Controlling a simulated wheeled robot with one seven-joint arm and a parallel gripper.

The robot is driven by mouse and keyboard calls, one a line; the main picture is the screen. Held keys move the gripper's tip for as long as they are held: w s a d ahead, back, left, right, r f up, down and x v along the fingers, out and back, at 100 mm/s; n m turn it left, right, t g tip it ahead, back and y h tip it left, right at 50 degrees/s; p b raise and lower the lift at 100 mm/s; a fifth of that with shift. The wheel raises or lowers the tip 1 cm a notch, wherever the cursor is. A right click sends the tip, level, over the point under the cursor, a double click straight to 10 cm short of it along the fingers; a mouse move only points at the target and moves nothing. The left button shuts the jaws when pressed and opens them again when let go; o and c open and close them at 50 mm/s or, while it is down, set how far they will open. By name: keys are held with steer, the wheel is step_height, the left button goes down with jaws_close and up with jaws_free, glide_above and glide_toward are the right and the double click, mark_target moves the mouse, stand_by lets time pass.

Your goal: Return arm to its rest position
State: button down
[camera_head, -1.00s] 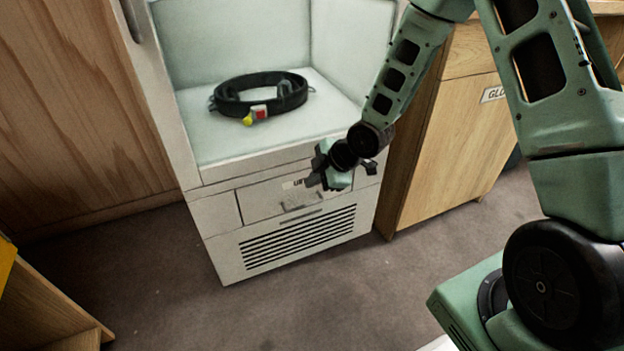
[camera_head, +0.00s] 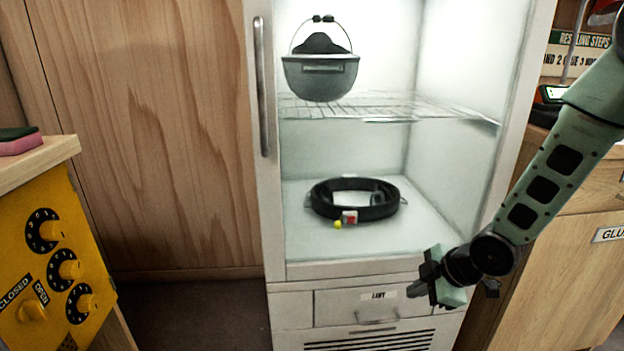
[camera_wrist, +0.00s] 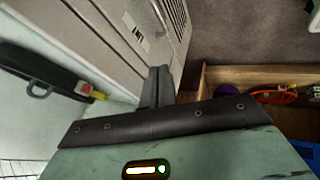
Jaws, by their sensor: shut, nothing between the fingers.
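My gripper (camera_head: 432,280) is in front of the lower right of the white cabinet (camera_head: 264,215), near its labelled drawer (camera_head: 340,308). In the wrist view its two dark fingers (camera_wrist: 158,86) are together, with nothing between them. My arm reaches down to it from the right edge of the head view. A black belt ring (camera_head: 375,212) with a red and yellow buckle lies on the cabinet's lower floor, apart from my gripper. Part of the belt also shows at the left of the wrist view (camera_wrist: 40,75).
A grey helmet-like container (camera_head: 320,75) with a handle sits on the wire shelf (camera_head: 420,108). A yellow panel with dials (camera_head: 45,265) stands at the left. A wooden cabinet (camera_head: 565,270) is at the right. The wrist view shows an open wooden box (camera_wrist: 225,75) holding colourful items.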

steer(key=s+a+r+m+g+h, duration=0.1)
steer(key=s+a+r+m+g, duration=0.25)
steer(key=s, duration=0.55)
steer(key=s+a+r+m+h, duration=0.1)
steer(key=s+a+r+m, duration=0.1)
steer(key=s+a+r, duration=0.5)
steer(key=s+a+r+m+g+h, duration=0.2)
steer(key=s+r+m, duration=0.15)
steer(key=s, duration=0.65)
step_height(320, 180, up, 30)
steer(key=w+p, duration=0.1)
steer(key=p, duration=2.9)
steer(key=shift+f, duration=0.1)
